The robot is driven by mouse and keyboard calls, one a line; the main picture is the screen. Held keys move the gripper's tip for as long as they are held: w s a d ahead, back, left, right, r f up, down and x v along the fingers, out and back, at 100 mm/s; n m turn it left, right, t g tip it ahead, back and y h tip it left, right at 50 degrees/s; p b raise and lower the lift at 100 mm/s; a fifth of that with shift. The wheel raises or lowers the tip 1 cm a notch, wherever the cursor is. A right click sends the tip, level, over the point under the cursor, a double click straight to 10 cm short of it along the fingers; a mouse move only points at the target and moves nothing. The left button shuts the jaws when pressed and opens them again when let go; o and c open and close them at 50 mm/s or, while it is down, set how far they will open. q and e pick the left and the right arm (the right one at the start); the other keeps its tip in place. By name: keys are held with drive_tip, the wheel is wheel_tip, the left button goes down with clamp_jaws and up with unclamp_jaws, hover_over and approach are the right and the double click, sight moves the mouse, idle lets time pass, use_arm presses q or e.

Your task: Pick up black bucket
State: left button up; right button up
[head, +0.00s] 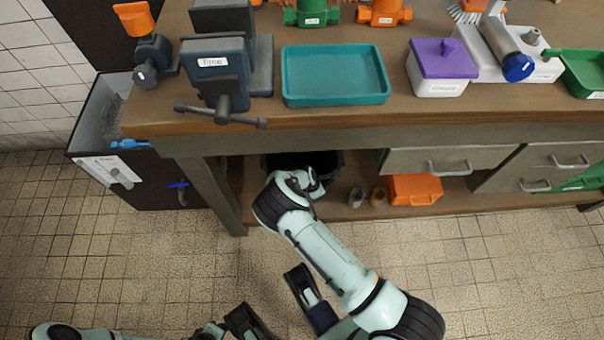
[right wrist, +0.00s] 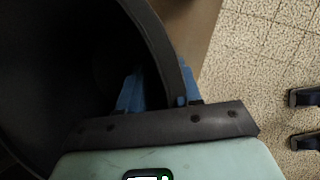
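The black bucket (head: 332,158) stands on the lower shelf under the workbench, mostly hidden behind my right arm in the head view. In the right wrist view the bucket (right wrist: 50,70) fills the left side, with its curved rim running down to the gripper. My right gripper (right wrist: 162,88) has one blue finger inside the bucket and one outside. The fingers lie close against the wall and appear shut on it. In the head view my right gripper is largely hidden by its wrist. My left gripper (head: 272,305) is open and empty above the floor, away from the bench.
The workbench (head: 350,118) overhangs the bucket, with a table leg (head: 215,190) to its left and drawers (head: 445,160) to its right. Small cans (head: 357,197) and an orange box (head: 414,189) sit right of it on the shelf. The tiled floor in front is clear.

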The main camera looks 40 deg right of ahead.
drive_tip(key=shift+f, duration=0.15)
idle(0.3)
clamp_jaws()
idle(1.2)
